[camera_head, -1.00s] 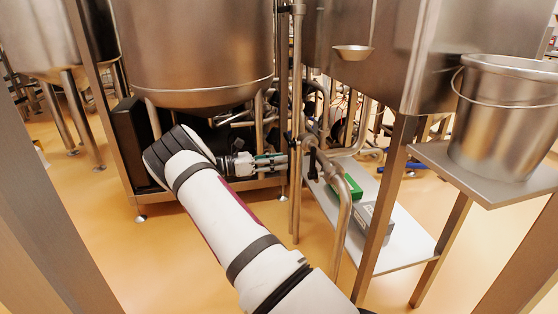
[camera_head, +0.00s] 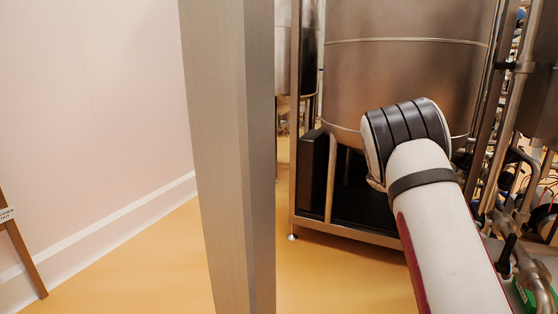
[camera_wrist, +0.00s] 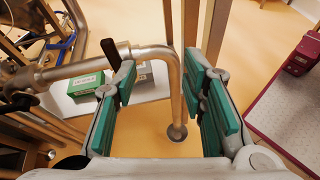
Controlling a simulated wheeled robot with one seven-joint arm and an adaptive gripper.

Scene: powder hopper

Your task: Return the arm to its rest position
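My gripper (camera_wrist: 161,72) shows in the wrist view with its two green-padded fingers spread apart, and nothing is gripped. A bent metal pipe (camera_wrist: 172,95) shows in the gap between the fingers. I cannot tell whether it passes between them or stands beyond them. In the head view, my white arm with its dark-banded joint (camera_head: 408,135) is bent in front of the large steel tank (camera_head: 405,75). My gripper is hidden or out of frame there.
A broad metal post (camera_head: 228,150) stands close in the head view, left of my arm. Pipes (camera_head: 505,110) crowd the right side. Open floor (camera_head: 165,265) lies at lower left. In the wrist view, a green box (camera_wrist: 86,84) is on a white shelf (camera_wrist: 70,108).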

